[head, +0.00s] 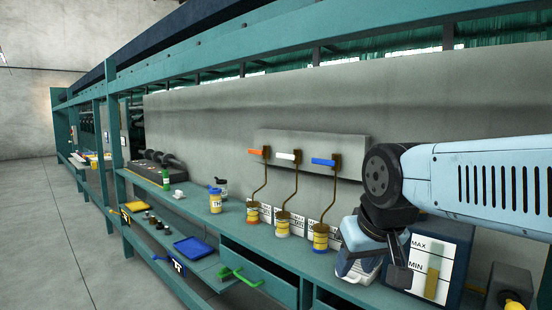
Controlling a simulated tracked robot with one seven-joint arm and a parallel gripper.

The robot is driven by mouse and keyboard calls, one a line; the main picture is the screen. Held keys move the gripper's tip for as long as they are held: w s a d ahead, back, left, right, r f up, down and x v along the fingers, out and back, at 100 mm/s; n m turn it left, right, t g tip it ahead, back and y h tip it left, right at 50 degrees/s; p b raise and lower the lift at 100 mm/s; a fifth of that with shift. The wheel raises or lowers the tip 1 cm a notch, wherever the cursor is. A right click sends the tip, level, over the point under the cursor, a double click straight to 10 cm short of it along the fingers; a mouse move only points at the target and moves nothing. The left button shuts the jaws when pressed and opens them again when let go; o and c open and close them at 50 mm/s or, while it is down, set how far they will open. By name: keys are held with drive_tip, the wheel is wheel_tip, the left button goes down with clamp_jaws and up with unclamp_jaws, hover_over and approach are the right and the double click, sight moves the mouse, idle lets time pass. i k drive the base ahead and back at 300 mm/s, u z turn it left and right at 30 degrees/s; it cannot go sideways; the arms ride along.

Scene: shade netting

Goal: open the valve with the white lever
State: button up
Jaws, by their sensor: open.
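The white lever (287,156) sits in the middle of a row of three valves on a grey panel (350,146) at the back of the bench. It lies about level, pointing left from its brown pipe (296,175). An orange lever (256,152) is to its left and a blue lever (323,162) to its right, both on similar pipes. Each pipe runs down to a coloured fitting on the bench. My gripper (396,277) is low at the right, in front of the bench, pointing down and apart from the levers. Its fingers show only partly.
A dark box marked MAX and MIN (445,250) stands right of my gripper. A yellow-and-white bottle (215,201) stands left of the valves. A blue tray (192,249) lies on the lower shelf, near a drawer with a green handle (240,274). Floor at left is clear.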

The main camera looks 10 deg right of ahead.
sight(278, 155)
drive_tip(key=u, duration=0.05)
drive_tip(key=i, duration=0.9)
drive_tip(key=z, duration=0.05)
